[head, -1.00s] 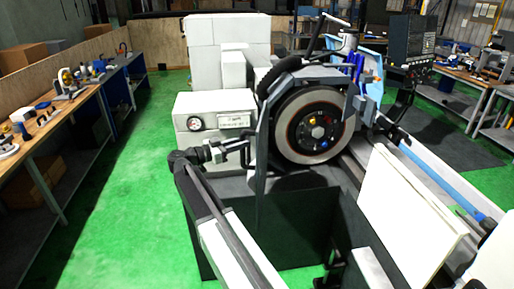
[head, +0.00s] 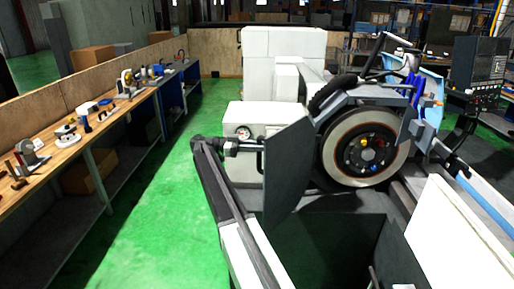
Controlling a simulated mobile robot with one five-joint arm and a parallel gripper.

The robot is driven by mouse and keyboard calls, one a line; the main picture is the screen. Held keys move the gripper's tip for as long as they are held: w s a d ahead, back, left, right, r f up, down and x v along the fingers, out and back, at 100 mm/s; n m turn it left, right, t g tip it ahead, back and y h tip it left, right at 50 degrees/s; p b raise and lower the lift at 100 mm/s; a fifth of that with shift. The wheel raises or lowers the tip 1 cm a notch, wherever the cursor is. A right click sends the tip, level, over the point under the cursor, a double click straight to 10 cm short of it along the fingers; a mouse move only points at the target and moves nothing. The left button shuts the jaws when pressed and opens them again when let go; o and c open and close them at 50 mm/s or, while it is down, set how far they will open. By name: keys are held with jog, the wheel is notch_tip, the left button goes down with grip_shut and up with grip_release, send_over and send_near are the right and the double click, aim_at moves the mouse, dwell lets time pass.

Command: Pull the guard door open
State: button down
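The guard door (head: 290,172) is a dark grey flat panel in front of the grinding wheel (head: 366,148). It stands swung out at an angle, its broad face towards me, leaving the wheel exposed on its right. My gripper (head: 259,148) is at the door's left edge and appears shut on the door's handle, a thin dark upright bar (head: 262,160). The fingertips are small and partly merge with the dark door.
The white machine housing (head: 283,50) stands behind the gripper, with a round gauge (head: 243,132). A white panel (head: 458,235) is at the lower right. A long workbench (head: 68,150) with tools runs along the left. Green floor (head: 150,225) is free between bench and machine.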

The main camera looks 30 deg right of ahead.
jog(key=shift+d, duration=0.3)
